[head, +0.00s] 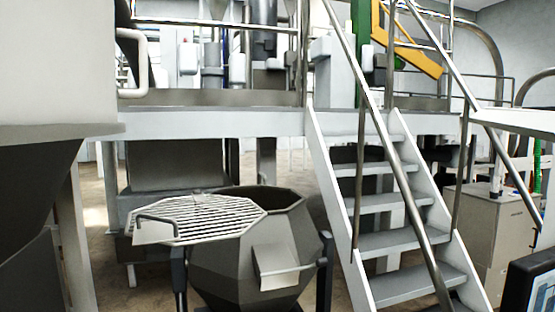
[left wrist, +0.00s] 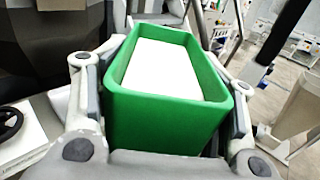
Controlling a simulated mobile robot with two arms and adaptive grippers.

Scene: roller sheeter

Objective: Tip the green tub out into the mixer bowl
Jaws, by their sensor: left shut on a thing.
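The green tub (left wrist: 160,122) fills the middle of the left wrist view, with a flat white content (left wrist: 162,68) showing inside below its rim. My left gripper (left wrist: 165,95) is shut on the tub, one finger against each long side. The mixer bowl (head: 235,270) is a grey faceted bowl low in the middle of the head view. A round-bar grate (head: 200,213) lies over the left part of its mouth, and the right part shows open and dark. Neither gripper nor the tub shows in the head view.
White stairs (head: 395,200) with metal handrails rise just right of the bowl to a raised platform (head: 220,122). A large dark hopper shape (head: 40,190) fills the left edge. A screen (head: 535,285) stands at bottom right. A black handwheel (left wrist: 10,122) shows at left in the wrist view.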

